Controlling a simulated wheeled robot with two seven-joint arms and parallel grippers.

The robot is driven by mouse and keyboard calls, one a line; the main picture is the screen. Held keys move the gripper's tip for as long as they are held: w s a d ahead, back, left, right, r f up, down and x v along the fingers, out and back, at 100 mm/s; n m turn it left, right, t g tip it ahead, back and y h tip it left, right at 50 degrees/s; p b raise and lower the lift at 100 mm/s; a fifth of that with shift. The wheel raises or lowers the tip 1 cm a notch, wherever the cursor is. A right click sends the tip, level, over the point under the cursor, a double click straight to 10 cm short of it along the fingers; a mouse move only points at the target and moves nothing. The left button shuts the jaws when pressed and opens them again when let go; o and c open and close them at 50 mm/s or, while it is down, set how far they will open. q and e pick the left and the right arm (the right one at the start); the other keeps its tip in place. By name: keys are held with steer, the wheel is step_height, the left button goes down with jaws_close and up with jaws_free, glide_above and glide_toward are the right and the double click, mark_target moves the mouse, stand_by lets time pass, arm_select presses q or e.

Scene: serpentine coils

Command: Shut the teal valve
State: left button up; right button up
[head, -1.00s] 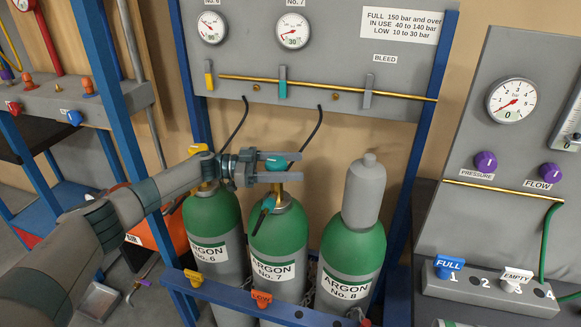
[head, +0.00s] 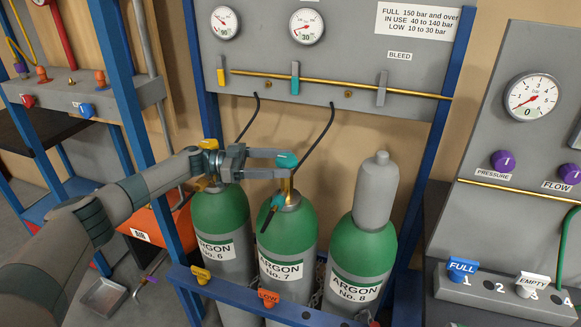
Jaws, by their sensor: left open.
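The teal valve knob (head: 286,160) sits on a brass stem on top of the green and grey cylinder labelled ARGON No. 7 (head: 285,238). My left gripper (head: 287,164) reaches in from the left with its fingers apart, one above the other in the picture. The knob shows at the fingertip end, partly overlapped by the fingers; I cannot tell whether they touch it. A teal lever (head: 295,78) stands upright on the grey panel above. My right gripper is not in view.
Cylinders No. 6 (head: 218,215) and No. 8 (head: 361,258) stand on either side, No. 8 with a grey cap. A blue front rail (head: 240,296) and black hoses (head: 318,138) are close by. A gauge panel (head: 505,140) stands at the right.

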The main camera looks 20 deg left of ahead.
arm_select(q)
steer(key=shift+s+a, duration=0.2)
steer(key=shift+a, duration=0.5)
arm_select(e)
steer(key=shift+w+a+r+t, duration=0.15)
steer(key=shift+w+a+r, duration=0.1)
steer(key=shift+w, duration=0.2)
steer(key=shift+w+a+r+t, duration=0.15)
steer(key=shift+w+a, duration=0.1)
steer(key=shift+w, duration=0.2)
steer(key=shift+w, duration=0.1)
